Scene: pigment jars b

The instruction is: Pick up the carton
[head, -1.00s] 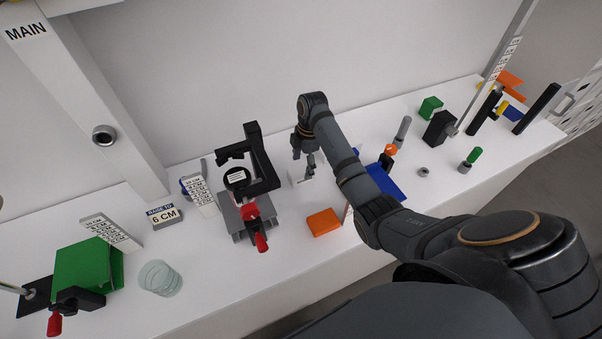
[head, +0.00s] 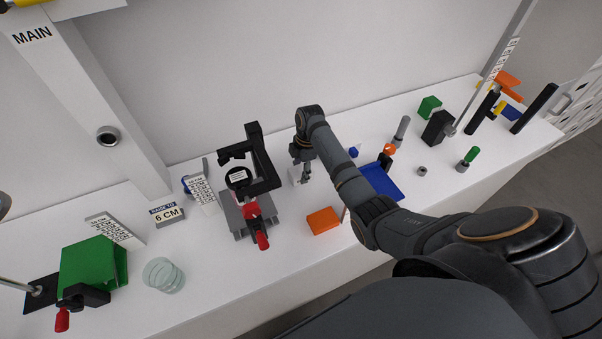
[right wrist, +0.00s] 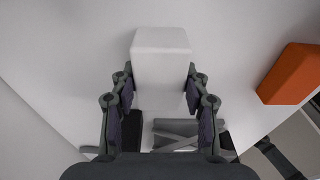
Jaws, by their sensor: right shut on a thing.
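The carton is a small plain white box. In the right wrist view the carton (right wrist: 160,58) sits between the two fingers of my right gripper (right wrist: 160,80), with a finger against each side. In the head view the carton (head: 295,176) shows only in part beside my right gripper (head: 304,177), at the middle of the white bench. My right gripper is shut on the carton and points down. I cannot tell whether the carton still touches the bench. My left gripper is not in view.
A grey stand with a black bracket (head: 263,170) and red handle is left of the carton. An orange block (head: 323,221) lies in front. A blue tray (head: 381,181) is to the right, partly behind my arm. A glass jar (head: 163,275) stands at front left.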

